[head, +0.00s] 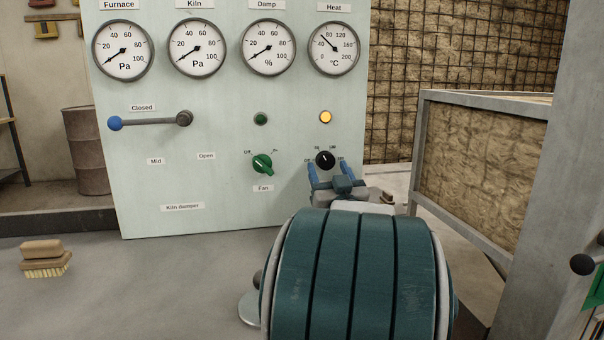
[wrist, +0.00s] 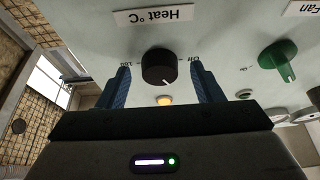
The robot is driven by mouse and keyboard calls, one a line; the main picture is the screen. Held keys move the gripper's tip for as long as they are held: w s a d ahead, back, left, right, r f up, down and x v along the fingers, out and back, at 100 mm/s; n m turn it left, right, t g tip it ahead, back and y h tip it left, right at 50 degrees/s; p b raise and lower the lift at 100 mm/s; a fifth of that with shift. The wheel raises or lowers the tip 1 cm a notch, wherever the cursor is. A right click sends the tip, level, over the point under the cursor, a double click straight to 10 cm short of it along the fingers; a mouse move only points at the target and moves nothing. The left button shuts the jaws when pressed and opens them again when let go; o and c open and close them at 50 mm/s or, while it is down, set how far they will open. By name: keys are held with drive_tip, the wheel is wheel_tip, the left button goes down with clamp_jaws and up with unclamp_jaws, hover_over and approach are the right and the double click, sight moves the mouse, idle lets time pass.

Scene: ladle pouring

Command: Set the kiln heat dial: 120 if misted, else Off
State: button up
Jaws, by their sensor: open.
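The black heat dial (head: 325,159) is on the pale panel (head: 225,120), under a lit amber lamp (head: 325,117). It also shows in the wrist view (wrist: 158,67), where the panel appears upside down. Its white mark points up and slightly left on the upright panel, between the Off label at left and the far-right label. My gripper (wrist: 160,78) is open, its blue fingers on either side of the dial; I cannot tell whether they touch it. In the head view my gripper (head: 331,173) is at the dial's lower edge. The heat gauge (head: 334,48) needle is between 40 and 80.
The green fan dial (head: 262,163) is left of my gripper, under an unlit green lamp (head: 260,119). The damp gauge (head: 269,47) needle reads low. A blue-tipped damper lever (head: 150,121) lies level by Closed. A brush (head: 45,259) is at left. A framed bin (head: 490,165) is at right.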

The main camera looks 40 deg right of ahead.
drive_tip(key=shift+w+d+r, duration=0.2)
drive_tip(key=shift+w+r, duration=0.05)
drive_tip(key=shift+w, duration=0.15)
drive_tip(key=c, duration=1)
drive_tip(key=shift+o, duration=0.2)
drive_tip(key=shift+a+f, duration=0.1)
